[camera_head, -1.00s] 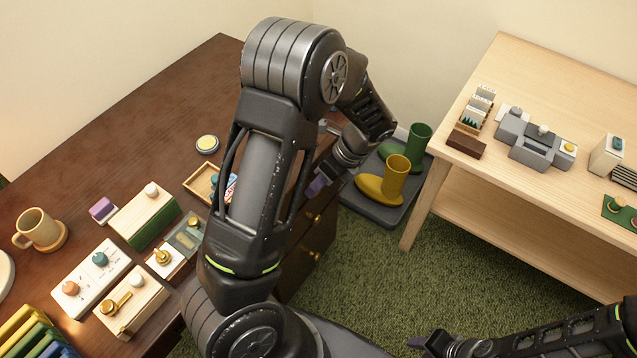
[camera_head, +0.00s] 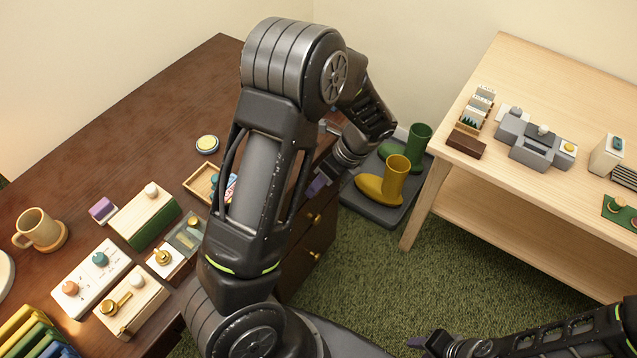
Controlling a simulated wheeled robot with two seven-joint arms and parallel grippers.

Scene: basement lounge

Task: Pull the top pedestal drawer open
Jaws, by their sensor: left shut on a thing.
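The dark wood pedestal (camera_head: 292,272) stands under the desk's right end, with brass knobs on its lower drawers (camera_head: 318,235). My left gripper (camera_head: 317,187) is at the upper part of the pedestal front, and its purple fingertips are shut on what appears to be the top drawer's knob. That knob and most of the top drawer are hidden by my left arm and gripper, so I cannot tell how far the drawer is out. My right gripper (camera_head: 420,342) is low at the bottom, away from the pedestal; its jaw opening is not clear.
A grey tray (camera_head: 372,205) with yellow and green boots stands on the carpet just beyond my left gripper. A light wood table (camera_head: 480,205) is at the right. The desk (camera_head: 120,130) holds a mug, boxes and a small tray. Green carpet before the pedestal is clear.

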